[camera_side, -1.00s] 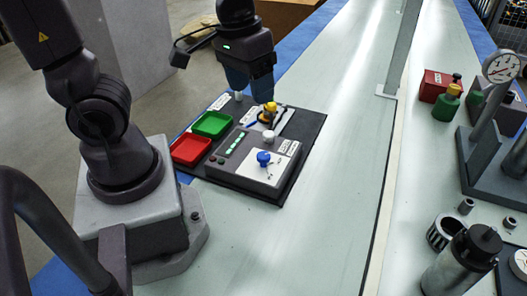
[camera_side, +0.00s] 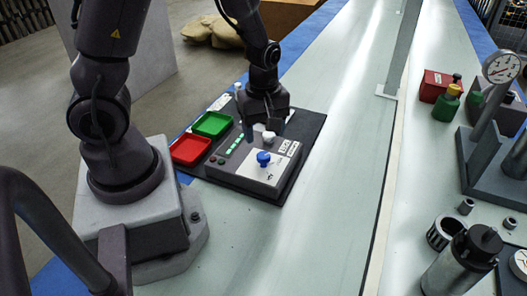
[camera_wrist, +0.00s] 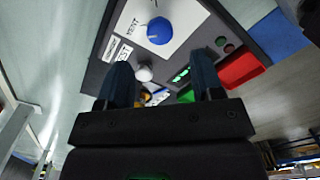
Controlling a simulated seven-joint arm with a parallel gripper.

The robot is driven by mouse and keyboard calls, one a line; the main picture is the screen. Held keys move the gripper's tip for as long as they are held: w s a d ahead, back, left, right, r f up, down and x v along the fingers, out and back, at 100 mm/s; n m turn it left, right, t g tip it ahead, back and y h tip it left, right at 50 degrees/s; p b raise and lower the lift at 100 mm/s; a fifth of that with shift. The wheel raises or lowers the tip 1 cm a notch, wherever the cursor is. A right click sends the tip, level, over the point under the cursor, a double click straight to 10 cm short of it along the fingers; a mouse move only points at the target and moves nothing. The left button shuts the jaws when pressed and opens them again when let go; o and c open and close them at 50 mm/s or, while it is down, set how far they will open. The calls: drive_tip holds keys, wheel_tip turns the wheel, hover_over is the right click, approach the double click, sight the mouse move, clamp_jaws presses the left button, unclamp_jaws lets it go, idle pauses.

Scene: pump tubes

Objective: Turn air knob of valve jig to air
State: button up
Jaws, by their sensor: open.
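The valve jig (camera_side: 245,178) is a grey box on a dark base plate. A blue knob (camera_side: 263,158) stands on its white panel, and it also shows in the wrist view (camera_wrist: 159,31) beside a label that seems to read VENT. I cannot tell which knob is the air knob. A white knob (camera_side: 268,138) stands just behind the blue one; in the wrist view it (camera_wrist: 143,73) shows between my fingers. My gripper (camera_side: 264,131) is open and empty, pointing down above the jig's rear part. Its fingers also show in the wrist view (camera_wrist: 161,60), short of the blue knob.
A red tray (camera_side: 190,150) and a green tray (camera_side: 212,124) lie left of the jig. A yellow part (camera_wrist: 142,99) is mostly hidden behind my gripper. The pale table right of the base plate is clear. A gauge stand (camera_side: 482,110) and green bottle (camera_side: 446,104) stand far right.

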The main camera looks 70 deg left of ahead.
sight(264, 155)
wheel_tip(264, 155, down, 7)
drive_tip(key=shift+r, duration=0.1)
idle(0.3)
drive_tip(key=c, duration=0.9)
